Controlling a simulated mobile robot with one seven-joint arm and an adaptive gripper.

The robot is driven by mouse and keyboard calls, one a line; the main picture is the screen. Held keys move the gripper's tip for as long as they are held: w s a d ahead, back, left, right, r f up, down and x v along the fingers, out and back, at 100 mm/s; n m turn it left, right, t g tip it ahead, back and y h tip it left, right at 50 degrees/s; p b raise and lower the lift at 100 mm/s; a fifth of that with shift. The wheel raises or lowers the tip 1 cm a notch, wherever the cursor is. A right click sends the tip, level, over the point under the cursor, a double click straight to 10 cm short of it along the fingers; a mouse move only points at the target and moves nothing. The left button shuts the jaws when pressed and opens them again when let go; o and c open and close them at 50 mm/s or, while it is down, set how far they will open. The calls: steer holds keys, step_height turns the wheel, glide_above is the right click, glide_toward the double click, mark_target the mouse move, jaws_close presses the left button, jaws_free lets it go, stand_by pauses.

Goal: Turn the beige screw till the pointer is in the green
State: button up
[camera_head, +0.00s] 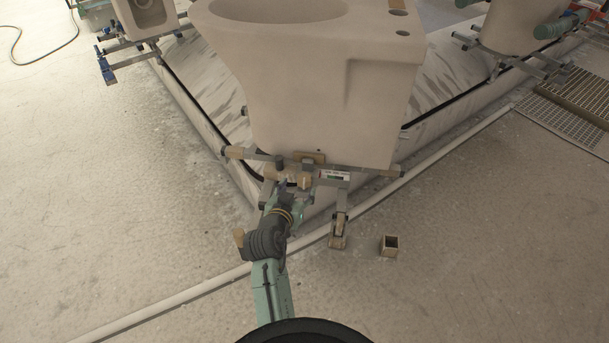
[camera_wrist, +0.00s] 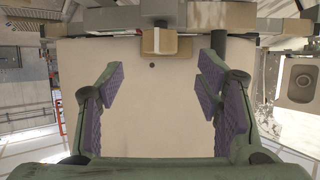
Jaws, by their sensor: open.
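A beige block-shaped part, which looks like the beige screw (camera_head: 302,182), sits on the grey clamp frame at the foot of the large beige ceramic piece. In the wrist view a beige part with a pale front face (camera_wrist: 159,41) shows at the top middle, above the fingers. A small white scale with a green patch (camera_head: 334,174) is just right of the screw; its pointer is too small to read. My gripper (camera_head: 288,186) is close by the screw. In the wrist view my gripper (camera_wrist: 161,90) is open, with nothing between its purple pads.
The large beige ceramic piece (camera_head: 312,95) stands above the clamp frame (camera_head: 358,181) and fills the wrist view's middle. A small open beige box (camera_head: 388,246) lies on the floor at right. A pale pipe (camera_head: 455,148) runs along the floor. Floor on both sides is mostly clear.

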mark_target(304, 178)
steer(key=p+x, duration=0.1)
steer(key=x, duration=0.7)
steer(key=shift+w, duration=0.35)
steer(key=shift+c, duration=0.4)
steer(key=c, duration=1.1)
